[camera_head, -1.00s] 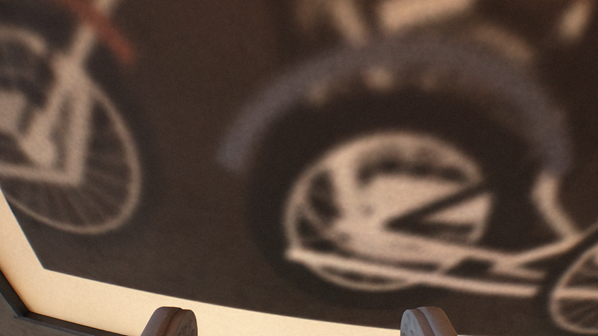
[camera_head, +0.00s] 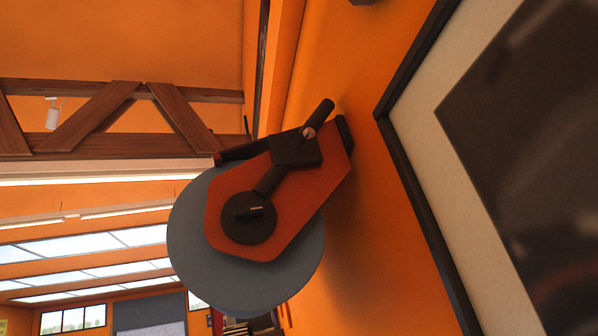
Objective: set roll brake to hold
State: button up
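A wall-mounted roll unit stands near the middle of the view. It has a large blue-grey roll (camera_head: 188,245) and an orange-red side plate (camera_head: 290,215). On the plate is a black round knob (camera_head: 248,228) with a short pale mark on it. A black bar (camera_head: 320,113) runs diagonally through a black block (camera_head: 296,150) towards the knob. I cannot tell which of these parts is the brake or read its setting. My gripper is out of view.
A black-framed picture (camera_head: 425,210) hangs on the orange wall (camera_head: 375,240) to the right, close to me. Wooden trusses (camera_head: 95,115) and roof windows (camera_head: 90,245) are at the left, farther away. The room opens out at lower left.

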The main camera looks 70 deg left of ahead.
aim_at(308, 133)
jog(key=u, duration=2)
jog(key=k, duration=0.4)
jog(key=z, duration=0.6)
